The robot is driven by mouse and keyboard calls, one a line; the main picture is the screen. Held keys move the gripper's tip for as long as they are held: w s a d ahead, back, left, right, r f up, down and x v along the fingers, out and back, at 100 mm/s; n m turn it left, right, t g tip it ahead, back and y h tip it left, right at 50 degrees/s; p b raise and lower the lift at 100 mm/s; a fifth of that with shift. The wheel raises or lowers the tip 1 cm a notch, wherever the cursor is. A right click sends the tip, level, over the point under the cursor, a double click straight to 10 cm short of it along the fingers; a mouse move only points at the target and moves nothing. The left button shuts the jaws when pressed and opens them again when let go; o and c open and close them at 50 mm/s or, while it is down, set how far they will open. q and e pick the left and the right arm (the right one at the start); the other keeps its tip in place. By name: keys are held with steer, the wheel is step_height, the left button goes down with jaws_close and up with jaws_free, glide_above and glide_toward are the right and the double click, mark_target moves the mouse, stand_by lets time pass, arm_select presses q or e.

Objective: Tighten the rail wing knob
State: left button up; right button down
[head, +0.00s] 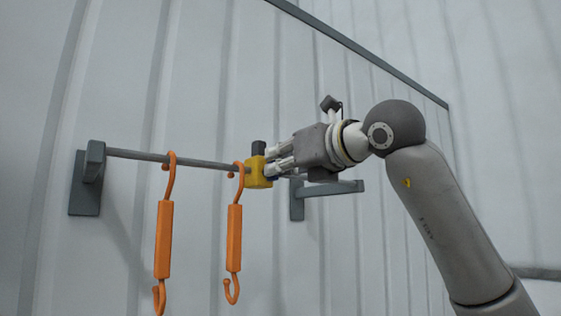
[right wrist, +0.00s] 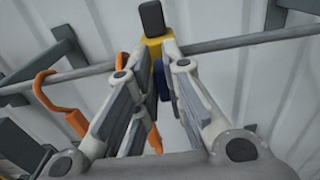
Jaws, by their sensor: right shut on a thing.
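A yellow block (head: 257,172) with a dark upright piece (head: 258,147) on top sits on the grey rail (head: 205,163). In the right wrist view the yellow block (right wrist: 155,42) is just beyond my fingertips. A blue part (right wrist: 163,80), which looks like the wing knob, shows between the fingers. My right gripper (head: 271,167) reaches in from the right and is shut on this knob at the block. The fingers hide much of the knob, so its turn angle cannot be told. My left gripper is not in view.
Two orange hooks hang from the rail: one at the left (head: 164,240) and one right beside the yellow block (head: 234,238). Grey wall brackets (head: 86,180) and (head: 298,200) hold the rail before a ribbed pale wall. Space below the rail at right is clear.

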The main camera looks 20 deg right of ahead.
steer(key=m+b, duration=0.3)
steer(key=m, duration=0.4)
steer(key=f+m+b, duration=0.1)
steer(key=m+b, duration=0.3)
steer(key=m, duration=0.3)
steer(key=d+f+m+b, duration=0.1)
steer(key=m+b, duration=0.3)
steer(key=m, duration=0.4)
steer(key=shift+w+d, duration=0.1)
steer(key=shift+w, duration=0.15)
steer(key=shift+m, duration=0.3)
stand_by(0.3)
steer(key=c, duration=1.5)
jaws_free()
